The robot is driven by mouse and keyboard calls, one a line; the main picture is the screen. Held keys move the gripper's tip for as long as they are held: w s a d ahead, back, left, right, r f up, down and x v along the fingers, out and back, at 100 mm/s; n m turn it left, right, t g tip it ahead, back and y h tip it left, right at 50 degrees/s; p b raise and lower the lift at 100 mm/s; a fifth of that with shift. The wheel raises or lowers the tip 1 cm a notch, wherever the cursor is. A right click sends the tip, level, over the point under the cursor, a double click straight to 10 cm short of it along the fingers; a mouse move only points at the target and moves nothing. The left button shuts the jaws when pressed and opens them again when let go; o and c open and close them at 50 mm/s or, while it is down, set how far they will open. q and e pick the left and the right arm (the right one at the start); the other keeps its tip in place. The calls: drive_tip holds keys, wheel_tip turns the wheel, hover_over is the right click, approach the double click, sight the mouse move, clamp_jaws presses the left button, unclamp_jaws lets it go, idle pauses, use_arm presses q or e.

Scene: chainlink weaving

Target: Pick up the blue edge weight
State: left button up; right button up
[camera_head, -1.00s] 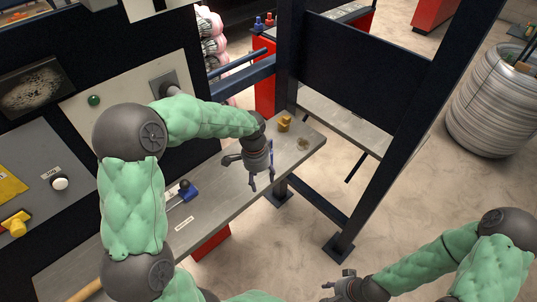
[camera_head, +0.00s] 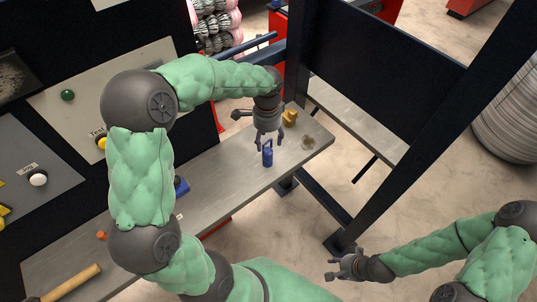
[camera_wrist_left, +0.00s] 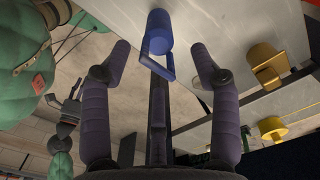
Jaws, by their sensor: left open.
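The blue edge weight (camera_head: 267,158) is a small blue cylinder with a loop handle, standing on the grey bench near its front edge. My left gripper (camera_head: 268,142) is open and points down right above it, its fingertips at the height of the handle. In the left wrist view the blue weight (camera_wrist_left: 159,33) lies ahead, its handle between the spread fingers and near the middle finger. Contact cannot be told. My right gripper (camera_head: 340,268) looks open and empty, away from the bench at the lower right.
A yellow weight (camera_head: 290,117) and a small brownish disc (camera_head: 308,143) are on the bench to the right. A blue object (camera_head: 181,187) lies to the left, and a wooden-handled tool (camera_head: 72,283) at the near end. A dark frame post (camera_head: 298,60) stands behind.

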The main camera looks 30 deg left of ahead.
sight(267, 150)
use_arm(q)
drive_tip(key=shift+w+f, duration=0.2)
drive_tip(key=shift+f, duration=0.9)
drive_tip(key=f, duration=0.1)
drive_tip(key=f+b, duration=0.1)
drive_tip(key=f, duration=0.3)
drive_tip(key=shift+s, duration=0.25)
clamp_jaws()
